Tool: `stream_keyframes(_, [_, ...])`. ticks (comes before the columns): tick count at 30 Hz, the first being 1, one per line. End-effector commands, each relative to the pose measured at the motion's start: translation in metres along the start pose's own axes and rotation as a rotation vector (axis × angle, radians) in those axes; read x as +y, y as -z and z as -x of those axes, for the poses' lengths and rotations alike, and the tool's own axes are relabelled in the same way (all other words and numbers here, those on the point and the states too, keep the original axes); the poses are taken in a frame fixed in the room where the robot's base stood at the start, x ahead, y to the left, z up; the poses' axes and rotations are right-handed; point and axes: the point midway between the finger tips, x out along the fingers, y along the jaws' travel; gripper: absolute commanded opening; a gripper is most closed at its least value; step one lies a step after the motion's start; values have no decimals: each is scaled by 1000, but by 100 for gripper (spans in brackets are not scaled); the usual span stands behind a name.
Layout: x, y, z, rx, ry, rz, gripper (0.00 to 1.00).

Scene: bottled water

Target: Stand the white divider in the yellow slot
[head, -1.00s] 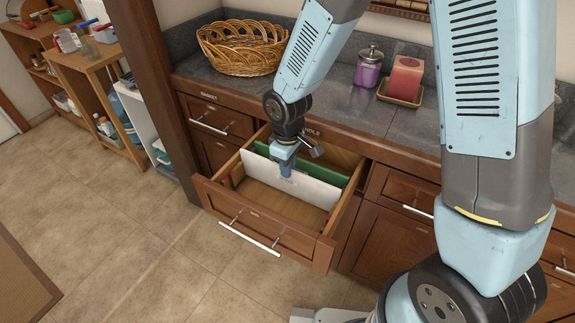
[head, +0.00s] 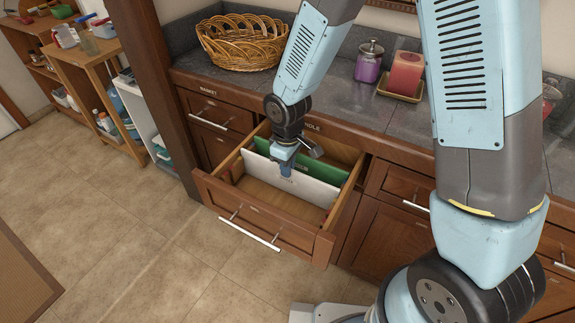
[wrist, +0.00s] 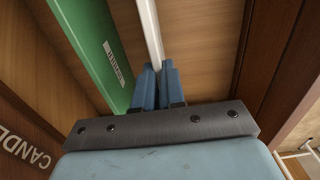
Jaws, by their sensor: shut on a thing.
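The white divider (head: 312,190) is a flat panel spanning the open drawer (head: 262,224), roughly upright. My gripper (head: 287,170) is over the drawer and shut on the divider's top edge near its middle. In the wrist view the blue fingers of my gripper (wrist: 157,88) close on the thin white edge of the divider (wrist: 149,30). A green divider (head: 318,171) stands behind the white one, apart from it; it shows with a label in the wrist view (wrist: 95,40). I cannot make out the yellow slot. The white divider's lower edge contact is unclear.
The drawer's front part has bare wooden floor (head: 262,193). The counter above holds a wicker basket (head: 240,42), a purple jar (head: 369,62) and a red candle on a tray (head: 405,75). A wooden post (head: 158,95) stands left of the drawer.

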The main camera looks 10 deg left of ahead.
Motion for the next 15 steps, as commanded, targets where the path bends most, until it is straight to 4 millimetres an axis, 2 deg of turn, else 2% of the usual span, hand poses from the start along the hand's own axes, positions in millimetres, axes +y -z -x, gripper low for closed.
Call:
stream_keyframes(6, [0, 0, -5, 0, 0, 1, 0])
stream_keyframes(7, [0, 0, -4, 0, 0, 1, 11])
stream_keyframes(15, [0, 0, -4, 0, 0, 0, 37])
